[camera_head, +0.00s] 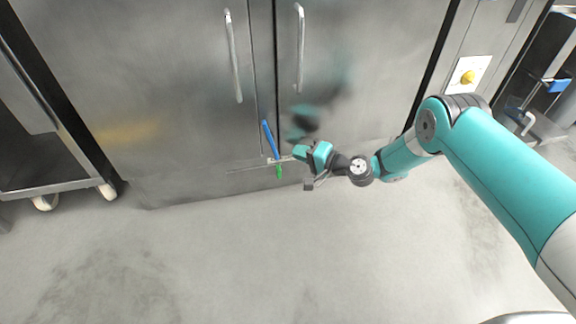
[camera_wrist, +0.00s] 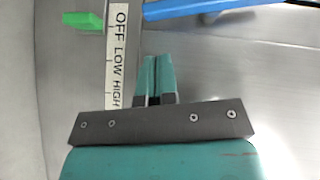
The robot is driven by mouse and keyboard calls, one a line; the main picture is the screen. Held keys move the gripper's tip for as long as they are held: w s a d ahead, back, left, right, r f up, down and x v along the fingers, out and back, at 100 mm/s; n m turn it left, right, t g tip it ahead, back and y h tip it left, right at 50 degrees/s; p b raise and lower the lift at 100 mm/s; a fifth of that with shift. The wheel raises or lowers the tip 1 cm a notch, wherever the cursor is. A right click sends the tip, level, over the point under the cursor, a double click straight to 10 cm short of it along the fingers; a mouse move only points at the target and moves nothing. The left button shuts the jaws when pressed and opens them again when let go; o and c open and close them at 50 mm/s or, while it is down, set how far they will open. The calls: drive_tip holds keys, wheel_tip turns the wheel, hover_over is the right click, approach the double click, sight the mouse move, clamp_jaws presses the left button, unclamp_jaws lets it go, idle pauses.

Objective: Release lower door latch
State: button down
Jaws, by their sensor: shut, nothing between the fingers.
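The steel cabinet's two doors meet at a vertical seam. Near the bottom of that seam in the head view is a blue lever (camera_head: 270,140), tilted, with a small green tab (camera_head: 279,172) just below it. I take the blue lever to be the lower latch, though the frames do not name it. In the wrist view the blue lever (camera_wrist: 200,8) crosses the top and the green tab (camera_wrist: 82,20) is at upper left. My gripper (camera_head: 294,157) is just right of them. Its fingers (camera_wrist: 155,62) are together and empty, with a visible gap below the blue lever.
A strip marked OFF, LOW, HIGH (camera_wrist: 118,50) runs beside the fingers in the wrist view. Two long vertical handles (camera_head: 233,55) (camera_head: 300,48) are higher on the doors. A wheeled steel cart (camera_head: 60,188) stands left. The floor in front is clear.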

drive_tip(key=shift+s+a+f+b, duration=0.15)
drive_tip(key=shift+s+a+b, duration=0.05)
drive_tip(key=shift+a, duration=0.35)
drive_tip(key=shift+s+a+f+b, duration=0.1)
drive_tip(key=shift+s+a+b, duration=0.15)
drive_tip(key=shift+a, duration=0.35)
drive_tip(key=shift+s+a+f+b, duration=0.15)
drive_tip(key=shift+s+a+b, duration=0.05)
drive_tip(key=shift+a, duration=0.35)
drive_tip(key=shift+s+a+f, duration=0.2)
drive_tip(key=shift+a+f, duration=0.3)
drive_tip(key=shift+a, duration=0.2)
